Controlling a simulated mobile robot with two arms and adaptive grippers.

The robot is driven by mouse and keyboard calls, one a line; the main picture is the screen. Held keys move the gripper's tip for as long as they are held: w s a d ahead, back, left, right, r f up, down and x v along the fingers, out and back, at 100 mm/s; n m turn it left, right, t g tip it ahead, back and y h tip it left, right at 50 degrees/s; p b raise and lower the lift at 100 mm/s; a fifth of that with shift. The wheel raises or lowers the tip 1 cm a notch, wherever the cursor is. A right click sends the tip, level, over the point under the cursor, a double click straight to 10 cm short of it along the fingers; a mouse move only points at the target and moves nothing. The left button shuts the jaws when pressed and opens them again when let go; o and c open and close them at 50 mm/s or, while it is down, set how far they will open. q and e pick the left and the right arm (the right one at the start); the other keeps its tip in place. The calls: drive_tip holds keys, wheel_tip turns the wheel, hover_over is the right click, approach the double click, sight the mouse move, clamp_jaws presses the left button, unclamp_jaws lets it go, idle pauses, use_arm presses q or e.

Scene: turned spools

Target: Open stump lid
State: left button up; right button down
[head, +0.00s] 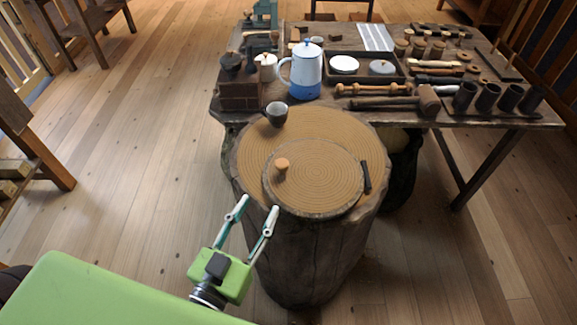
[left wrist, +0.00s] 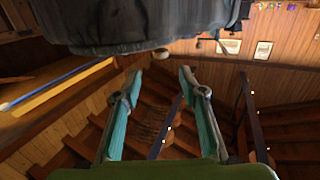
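The stump (head: 310,245) stands upright in front of the table, with ringed wood on top. Its round lid (head: 325,180) lies flat on the top, with a small light wooden knob (head: 281,164) on its left part and a dark bar (head: 366,177) at its right edge. My left gripper (head: 258,204) is open and empty, in front of the stump at the lower left of the lid, apart from the knob. In the left wrist view its two fingers (left wrist: 160,75) are spread with nothing between them. My right gripper is not in view.
A dark cup (head: 276,114) stands on the stump top behind the lid. The table (head: 545,118) behind holds a white and blue pot (head: 306,72), mallets, cups and several spools. Wooden floor (head: 130,150) is free to the left.

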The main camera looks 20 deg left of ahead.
sight(279, 169)
use_arm(q)
drive_tip(key=w, duration=0.4)
drive_tip(key=w+d+b, duration=0.1)
drive_tip(key=w, duration=0.3)
drive_tip(key=w+b, duration=0.1)
drive_tip(key=w, duration=0.3)
drive_tip(key=shift+w+d+r, duration=0.15)
drive_tip(key=shift+w+r, duration=0.1)
drive_tip(key=shift+w, duration=0.6)
clamp_jaws()
drive_tip(key=shift+r, duration=0.1)
